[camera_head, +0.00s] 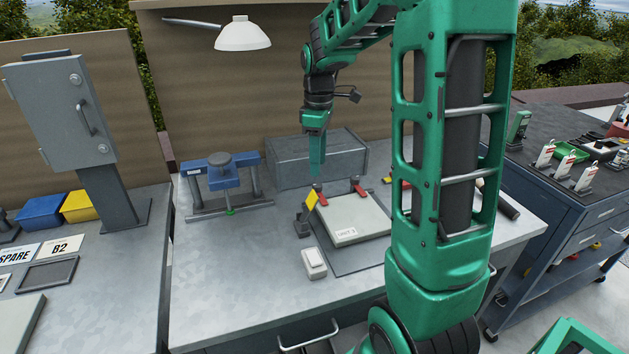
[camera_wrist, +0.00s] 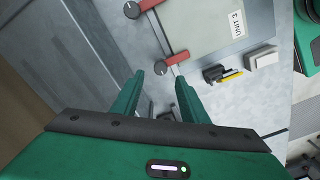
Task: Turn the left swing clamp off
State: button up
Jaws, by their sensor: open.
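The unit 3 plate (camera_head: 352,222) is a pale flat panel on a dark base on the bench; it also shows in the wrist view (camera_wrist: 215,25). The left swing clamp (camera_head: 319,189), red with a dark knob, is at its back edge. In the wrist view the left clamp (camera_wrist: 176,60) points its red arm over the plate's edge. A second red clamp (camera_head: 358,186) is to its right, also in the wrist view (camera_wrist: 147,5). My gripper (camera_head: 317,174) points down above the left clamp. In the wrist view its open fingers (camera_wrist: 159,80) have the left knob between them in the picture; contact is unclear.
A yellow flag-like piece on a dark holder (camera_head: 311,201) stands close at the plate's left corner. A white box (camera_head: 314,263) is in front of it. A blue fixture (camera_head: 222,175) and a grey case (camera_head: 318,157) stand behind. Bench front left is clear.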

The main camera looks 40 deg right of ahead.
aim_at(318, 184)
notch_tip(318, 184, down, 6)
jog(key=shift+f, duration=0.25)
grip_shut()
